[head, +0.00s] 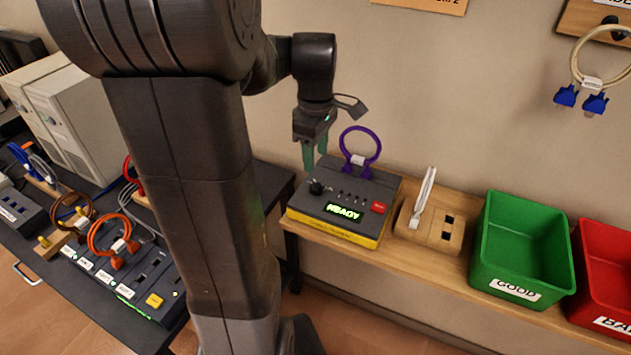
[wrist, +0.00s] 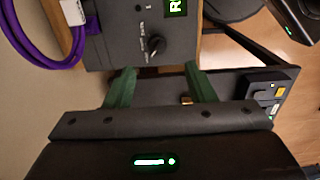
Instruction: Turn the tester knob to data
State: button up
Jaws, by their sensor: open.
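The tester (head: 345,205) is a dark box with a yellow base on the wooden shelf. Its black knob (head: 317,187) is on the left of its top face, and it also shows in the wrist view (wrist: 156,45). The tester's green display (head: 344,212) reads READY. A purple cable (head: 360,152) is plugged in at its back. My gripper (head: 314,158) is open and empty, above the tester's back left edge. In the wrist view its green fingers (wrist: 160,82) are apart, with the knob ahead of them, not touching it. The knob's exact pointing is too small to tell.
The green GOOD bin (head: 521,250) and red BAD bin (head: 606,270) are farther right. A dark table (head: 30,250) with several cables is at the left. The wall is close behind.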

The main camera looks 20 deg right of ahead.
aim_at(316, 183)
jog(key=f, duration=0.9)
jog(key=shift+w+d, duration=0.15)
jog(key=shift+w, duration=0.05)
jog(key=c, duration=1)
